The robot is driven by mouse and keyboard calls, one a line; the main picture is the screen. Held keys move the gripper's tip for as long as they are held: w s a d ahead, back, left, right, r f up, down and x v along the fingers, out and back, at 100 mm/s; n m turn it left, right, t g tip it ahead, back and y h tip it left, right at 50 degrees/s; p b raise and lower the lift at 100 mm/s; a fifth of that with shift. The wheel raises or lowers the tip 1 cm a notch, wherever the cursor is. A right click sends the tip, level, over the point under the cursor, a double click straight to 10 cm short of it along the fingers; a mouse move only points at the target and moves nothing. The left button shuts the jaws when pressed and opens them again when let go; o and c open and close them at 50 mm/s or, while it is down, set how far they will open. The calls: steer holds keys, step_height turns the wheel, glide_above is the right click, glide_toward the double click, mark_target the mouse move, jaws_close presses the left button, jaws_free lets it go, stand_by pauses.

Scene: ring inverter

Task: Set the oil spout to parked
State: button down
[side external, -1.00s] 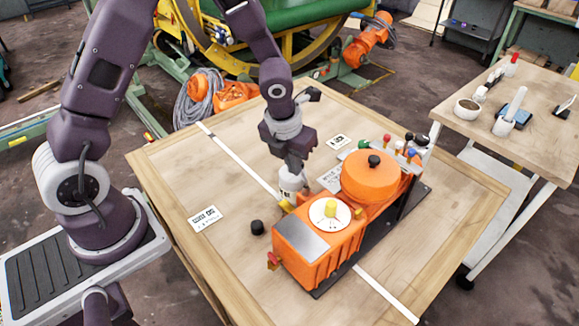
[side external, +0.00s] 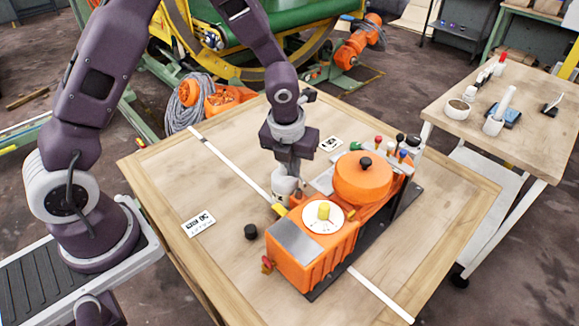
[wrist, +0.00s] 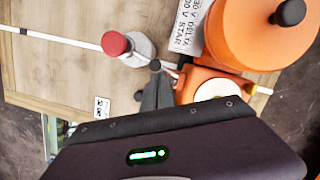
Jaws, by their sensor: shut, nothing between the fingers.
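A pale grey and white can with a red cap (wrist: 130,48) stands beside the orange machine in the wrist view. A thin pale piece, which looks like the oil spout (wrist: 168,71), runs from it toward the machine. In the side view the white can (side external: 287,187) sits just below my gripper (side external: 291,176), with a small yellow part (side external: 279,209) beside it. My gripper is shut and empty. Its dark fingertips (wrist: 155,66) are close to the spout in the wrist view; I cannot tell whether they touch. The orange machine (side external: 310,255) carries a white dial with a yellow knob (side external: 323,211).
A round orange housing with a black knob (side external: 364,180) rises behind the dial. Several coloured levers (side external: 395,145) stand at the back. A black knob-like piece (side external: 251,232) and a printed card (side external: 198,223) lie on the wooden table (side external: 210,175). The left of the table is mostly clear.

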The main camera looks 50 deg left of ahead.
steer(key=w+n, duration=0.2)
steer(key=n, duration=0.1)
steer(key=w+n+g+y, duration=0.1)
steer(key=w+n, duration=0.1)
steer(key=n, duration=0.1)
steer(key=w+n, duration=0.2)
steer(key=n, duration=0.1)
steer(key=shift+w+d+g, duration=0.15)
steer(key=shift+d+g, duration=0.15)
steer(key=w+a+n, duration=0.1)
steer(key=n, duration=0.1)
steer(key=w+a+n+g, duration=0.1)
steer(key=w+n, duration=0.1)
steer(key=n, duration=0.1)
steer(key=w+a+n+g, duration=0.1)
steer(key=n, duration=0.2)
steer(key=shift+w+a, duration=0.15)
steer(key=shift+w, duration=0.05)
steer(key=shift+a, duration=0.1)
steer(key=shift+s+a, duration=0.4)
steer(key=shift+s, duration=0.2)
